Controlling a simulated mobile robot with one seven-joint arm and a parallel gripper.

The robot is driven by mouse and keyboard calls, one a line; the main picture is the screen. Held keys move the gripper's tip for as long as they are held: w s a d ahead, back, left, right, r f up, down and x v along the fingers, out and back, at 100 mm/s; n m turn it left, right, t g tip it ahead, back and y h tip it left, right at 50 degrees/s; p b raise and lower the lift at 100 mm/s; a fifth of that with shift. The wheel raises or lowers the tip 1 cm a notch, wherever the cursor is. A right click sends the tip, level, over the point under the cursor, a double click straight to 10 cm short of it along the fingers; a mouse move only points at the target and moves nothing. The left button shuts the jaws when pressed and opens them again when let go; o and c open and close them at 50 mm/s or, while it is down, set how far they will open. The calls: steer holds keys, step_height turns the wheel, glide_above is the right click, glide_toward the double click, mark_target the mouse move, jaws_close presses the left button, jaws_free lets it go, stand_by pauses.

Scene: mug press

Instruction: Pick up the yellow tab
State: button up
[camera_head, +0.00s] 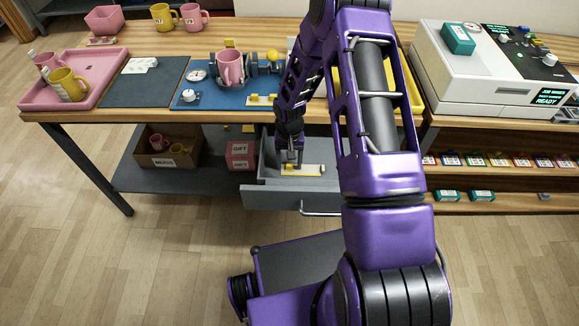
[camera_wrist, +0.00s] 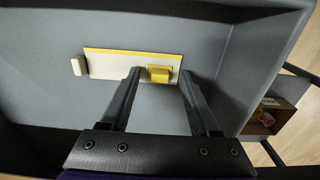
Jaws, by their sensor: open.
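The yellow tab (camera_wrist: 159,71) is a small block on a cream plate with a yellow edge (camera_wrist: 110,65), which lies on the grey floor of the open drawer. My gripper (camera_wrist: 158,78) is open, with its two fingers apart on either side of the tab in the wrist view; nothing is between them but the view of the tab and plate. In the head view my gripper (camera_head: 291,165) points down into the drawer, over the plate (camera_head: 312,170). I cannot tell how far the fingertips are above the tab.
The drawer (camera_head: 262,195) is pulled out under the workbench, its walls close around my gripper. A small pale piece (camera_wrist: 77,66) lies left of the plate. A box marked mugs (camera_head: 150,160) and pink gift boxes (camera_head: 240,155) sit on the lower shelf to the left.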

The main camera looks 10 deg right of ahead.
jaws_close()
